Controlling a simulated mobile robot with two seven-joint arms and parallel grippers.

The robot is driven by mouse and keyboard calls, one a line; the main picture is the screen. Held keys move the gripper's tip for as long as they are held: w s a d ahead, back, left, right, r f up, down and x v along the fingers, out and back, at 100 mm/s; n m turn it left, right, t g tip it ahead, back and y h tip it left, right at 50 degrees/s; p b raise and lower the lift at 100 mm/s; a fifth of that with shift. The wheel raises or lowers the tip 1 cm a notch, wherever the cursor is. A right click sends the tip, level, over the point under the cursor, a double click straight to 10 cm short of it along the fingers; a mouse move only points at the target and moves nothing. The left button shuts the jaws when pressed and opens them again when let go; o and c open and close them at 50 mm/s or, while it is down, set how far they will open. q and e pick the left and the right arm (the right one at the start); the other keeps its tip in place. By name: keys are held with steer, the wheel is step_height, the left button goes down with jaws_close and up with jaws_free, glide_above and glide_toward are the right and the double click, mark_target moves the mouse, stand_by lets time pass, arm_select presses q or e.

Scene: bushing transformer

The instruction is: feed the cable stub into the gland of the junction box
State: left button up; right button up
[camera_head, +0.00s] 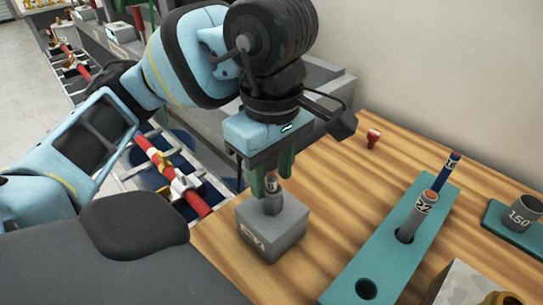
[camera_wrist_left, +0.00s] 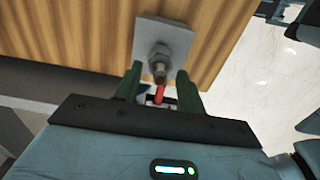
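The junction box (camera_head: 272,238) is a grey block near the left edge of the wooden table, with an upright gland (camera_head: 272,204) on top. A short cable stub (camera_head: 271,181) with a pale label and reddish tip stands upright in the gland; how deep it sits I cannot tell. My left gripper (camera_head: 271,186) is above the box, its green fingers on either side of the stub. In the left wrist view the fingers (camera_wrist_left: 159,82) are apart, with gaps beside the stub (camera_wrist_left: 160,72) and the box (camera_wrist_left: 176,38) beyond. My right gripper is out of view.
A teal rack (camera_head: 385,262) to the right holds a grey stub (camera_head: 422,212) marked 22 and a blue stub (camera_head: 450,170), with one empty hole in front. A red knob (camera_head: 373,138) stands behind. A grey cup (camera_head: 524,212) marked 150 sits far right.

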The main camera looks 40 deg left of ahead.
arm_select(q)
step_height(320, 180, up, 6)
steer(key=shift+r+p, duration=0.25)
steer(key=shift+p, duration=0.45)
steer(key=shift+r, duration=0.45)
